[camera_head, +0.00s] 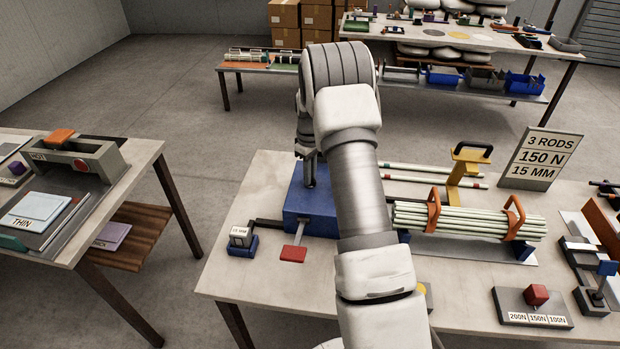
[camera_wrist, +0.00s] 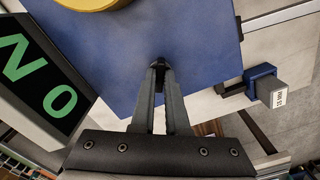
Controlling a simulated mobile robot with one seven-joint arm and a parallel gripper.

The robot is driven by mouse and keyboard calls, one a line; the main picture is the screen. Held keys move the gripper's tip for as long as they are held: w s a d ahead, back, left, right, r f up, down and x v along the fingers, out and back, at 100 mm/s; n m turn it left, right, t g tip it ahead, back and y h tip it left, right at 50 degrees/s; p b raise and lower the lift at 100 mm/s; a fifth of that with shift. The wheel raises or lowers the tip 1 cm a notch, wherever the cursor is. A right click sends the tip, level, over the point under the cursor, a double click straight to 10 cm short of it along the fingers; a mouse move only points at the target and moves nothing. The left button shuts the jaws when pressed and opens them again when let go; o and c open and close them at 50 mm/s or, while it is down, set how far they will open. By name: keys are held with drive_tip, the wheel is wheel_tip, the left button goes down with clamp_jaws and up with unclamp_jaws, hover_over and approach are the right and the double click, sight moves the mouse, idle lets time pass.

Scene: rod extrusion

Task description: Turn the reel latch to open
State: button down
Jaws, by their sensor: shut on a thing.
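The blue box (camera_head: 300,205) stands on the table below my gripper, partly hidden by my arm. Its flat blue top (camera_wrist: 180,35) fills the middle of the wrist view. My gripper (camera_head: 308,184) points down at this top. In the wrist view its fingertips (camera_wrist: 158,66) come together on a small dark piece (camera_wrist: 158,61) at the blue surface, probably the reel latch. The fingers hide most of this piece, so I cannot tell which way it is turned. A yellow round part (camera_wrist: 92,3) shows at the top edge.
A red-tipped lever (camera_head: 292,254) sticks out in front of the box. A small block marked 15 MM (camera_head: 240,237) sits at its left. A display with green letters (camera_wrist: 38,75) stands close at left in the wrist view. Bundled rods (camera_head: 465,220) lie to the right.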

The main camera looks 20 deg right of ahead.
drive_tip(key=m+b, duration=0.1)
drive_tip(key=m, duration=0.5)
drive_tip(key=shift+b, duration=0.3)
drive_tip(key=m, duration=0.5)
drive_tip(key=shift+m, duration=0.3)
drive_tip(key=c, duration=0.9)
unclamp_jaws()
wheel_tip(320, 180, up, 18)
drive_tip(key=shift+f, duration=0.25)
